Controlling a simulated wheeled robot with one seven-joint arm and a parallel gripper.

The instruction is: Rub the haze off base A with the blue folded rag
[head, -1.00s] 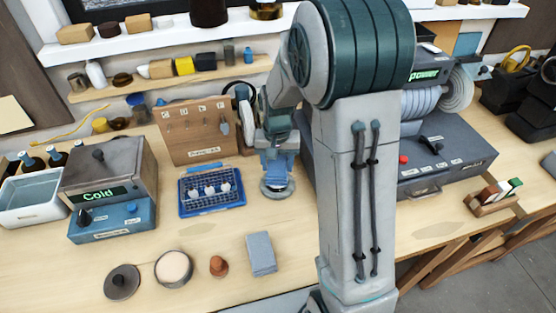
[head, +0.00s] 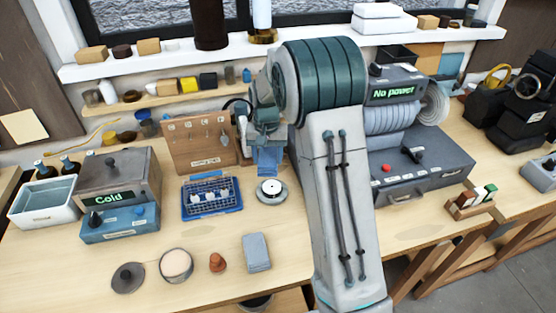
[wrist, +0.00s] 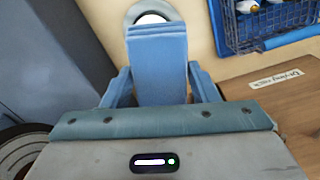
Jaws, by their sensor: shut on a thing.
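My gripper (head: 268,150) is shut on the blue folded rag (wrist: 158,68), which hangs between its fingers in the wrist view. The rag also shows in the head view (head: 270,163). A round grey base (head: 271,191) with a white disc and a dark centre sits on the bench just in front of the rag; I take it as base A, but no letter is readable. Its white top edge (wrist: 153,17) shows beyond the rag in the wrist view. The rag appears raised behind the base; contact cannot be told. Haze is too small to judge.
A blue wire tray (head: 212,198) with white pieces stands left of the base. A wooden tool board (head: 200,147) is behind it, and a grey power unit (head: 420,165) is to the right. A grey-blue folded block (head: 256,252) lies in front.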

